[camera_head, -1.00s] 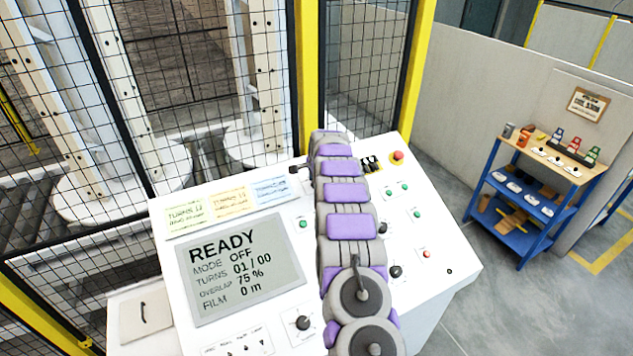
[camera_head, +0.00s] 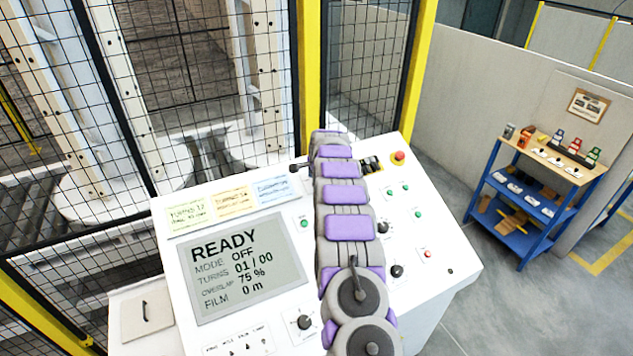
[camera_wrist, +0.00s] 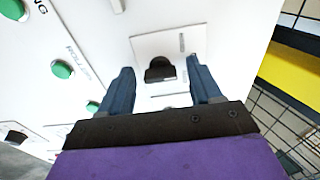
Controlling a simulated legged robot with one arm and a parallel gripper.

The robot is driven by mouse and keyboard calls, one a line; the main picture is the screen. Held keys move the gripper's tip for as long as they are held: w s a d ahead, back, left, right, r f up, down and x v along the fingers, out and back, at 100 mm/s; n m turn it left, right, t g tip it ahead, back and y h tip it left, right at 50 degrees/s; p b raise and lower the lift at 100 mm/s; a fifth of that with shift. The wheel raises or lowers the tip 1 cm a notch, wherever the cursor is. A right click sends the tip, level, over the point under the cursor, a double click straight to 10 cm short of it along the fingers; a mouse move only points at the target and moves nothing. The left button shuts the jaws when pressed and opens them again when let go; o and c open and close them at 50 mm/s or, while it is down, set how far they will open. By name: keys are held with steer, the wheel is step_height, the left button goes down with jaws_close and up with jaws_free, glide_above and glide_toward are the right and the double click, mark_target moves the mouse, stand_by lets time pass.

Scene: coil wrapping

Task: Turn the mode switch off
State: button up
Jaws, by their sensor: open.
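In the wrist view, a black rotary switch (camera_wrist: 160,72) sits on a white plate on the panel. Its label is too blurred to read, so I cannot tell for sure that it is the mode switch. My gripper (camera_wrist: 160,64) is open, with one blue finger on each side of the switch and a visible gap to both. I cannot tell whether the fingertips touch the plate. The display (camera_head: 243,268) in the head view reads READY, MODE OFF, TURNS 01/00, OVERLAP 75 %, FILM 0 m.
The white control panel (camera_head: 420,280) also bears a red button (camera_head: 398,156), several green buttons (camera_head: 418,214) and black knobs (camera_head: 397,271). A mesh fence with a yellow post (camera_head: 309,60) stands behind it. A blue shelf cart (camera_head: 530,245) stands at the right on open floor.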

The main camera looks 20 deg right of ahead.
steer(key=shift+s+d+r, duration=0.1)
steer(key=shift+s+r, duration=0.05)
steer(key=shift+r, duration=0.4)
steer(key=b+v, duration=0.2)
steer(key=v, duration=1.4)
steer(key=shift+b, duration=0.3)
steer(key=s+a+f+n+g+y+b, duration=0.15)
steer(key=s+a+n+b, duration=0.35)
steer(key=s+a, duration=0.5)
steer(key=s+a+f+n+g+b, duration=0.1)
steer(key=s+a+f+n+b, duration=0.25)
steer(key=s+a, duration=0.6)
steer(key=s+f+n+g+b, duration=0.1)
steer(key=s+f+n+b, duration=0.2)
steer(key=s, duration=0.9)
steer(key=s+a+f+n+g+b, duration=0.1)
steer(key=s+f+n+b, duration=0.2)
steer(key=s+f, duration=0.4)
steer(key=s+a+f+n+g+b, duration=0.1)
steer(key=s+f+n+g+b, duration=0.1)
steer(key=s, duration=1.5)
step_height(320, 180, down, 3)
steer(key=shift+a+f+n+h+b, duration=0.3)
steer(key=shift+n+b, duration=0.35)
steer(key=shift+b, duration=0.35)
steer(key=shift+s+r, duration=0.1)
